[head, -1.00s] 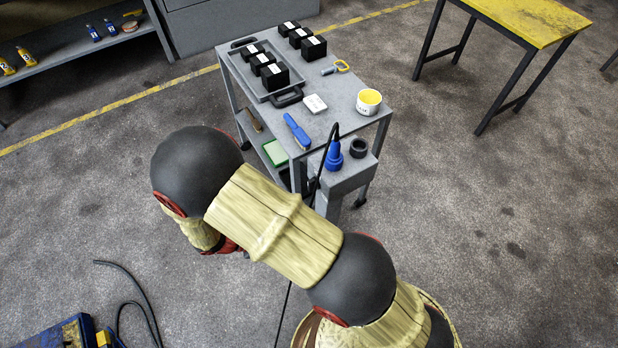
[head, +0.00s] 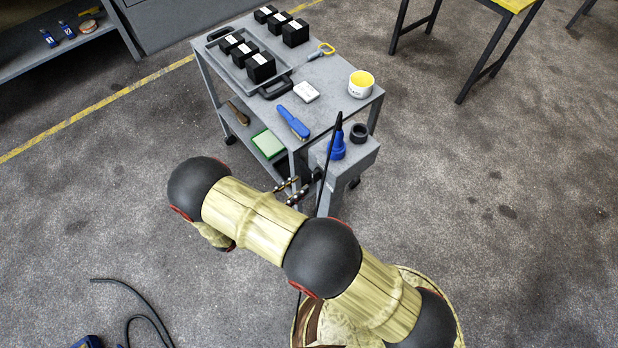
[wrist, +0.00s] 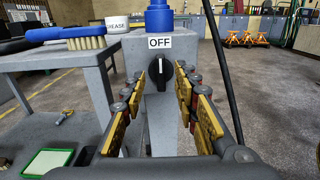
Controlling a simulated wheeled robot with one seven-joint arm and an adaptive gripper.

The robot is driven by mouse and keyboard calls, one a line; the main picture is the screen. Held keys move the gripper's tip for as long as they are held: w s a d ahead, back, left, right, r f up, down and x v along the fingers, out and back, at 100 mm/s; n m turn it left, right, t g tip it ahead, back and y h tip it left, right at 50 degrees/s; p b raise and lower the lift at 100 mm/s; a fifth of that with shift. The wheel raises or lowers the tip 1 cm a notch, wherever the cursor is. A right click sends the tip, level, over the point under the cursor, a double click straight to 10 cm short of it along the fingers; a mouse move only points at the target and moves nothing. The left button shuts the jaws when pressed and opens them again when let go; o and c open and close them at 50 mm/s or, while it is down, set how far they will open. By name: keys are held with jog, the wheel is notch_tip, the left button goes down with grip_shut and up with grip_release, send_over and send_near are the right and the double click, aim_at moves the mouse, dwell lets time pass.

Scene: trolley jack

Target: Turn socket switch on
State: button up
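The socket switch (wrist: 160,72) is a black rotary knob on the front face of a grey socket box (head: 352,165). Its grip bar stands upright, with a white OFF label (wrist: 159,42) above it. A blue plug (head: 337,147) with a black cable stands in the top of the box; its lower part also shows in the wrist view (wrist: 159,18). My gripper (wrist: 158,95) is open and empty, its yellow-padded fingers on either side of the knob. In the head view the gripper (head: 302,187) is at the front of the box, partly hidden by my arm. I cannot tell whether the fingers touch the knob.
The grey trolley (head: 340,95) holds a tray with black boxes, a blue brush (head: 293,122) and a grease tub (head: 360,84). The black cable (head: 325,180) hangs beside my gripper, on its right in the wrist view. A yellow-topped table stands behind right.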

aim_at(313, 176)
jog(key=shift+b+x, duration=0.35)
jog(key=shift+x, duration=2.25)
jog(key=c, duration=0.3)
jog(key=c, duration=0.4)
grip_shut()
